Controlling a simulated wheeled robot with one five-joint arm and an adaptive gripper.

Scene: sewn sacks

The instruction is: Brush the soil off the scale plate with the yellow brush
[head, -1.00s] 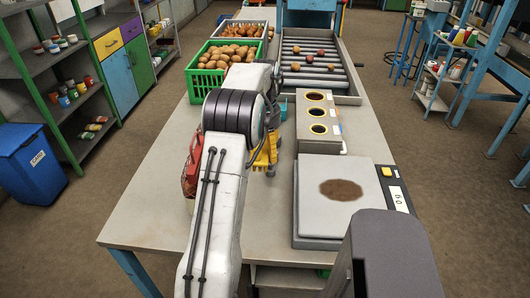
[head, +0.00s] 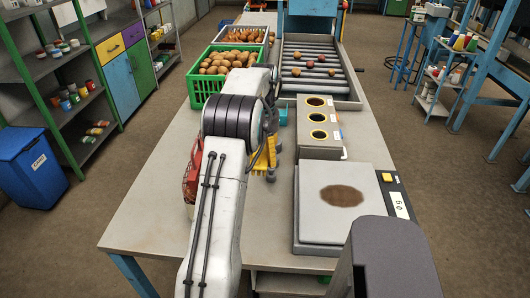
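The scale (head: 310,237) stands at the right front of the table, and its pale plate (head: 310,185) is bare apart from a brown patch of soil (head: 342,196) right of the middle. A yellow object (head: 262,168), probably the brush, shows just right of my arm, left of the scale. My arm hides much of it, so I cannot tell whether it is held or stands on the table. My gripper is mostly hidden behind my own arm; only dark parts (head: 270,150) show near the yellow object, and its fingers cannot be made out.
A grey box with three round yellow-rimmed holes (head: 318,148) stands behind the scale. A red net sack (head: 191,178) is partly hidden left of my arm. A green crate of potatoes (head: 205,90) and a roller conveyor (head: 312,72) are farther back. The table's left front is clear.

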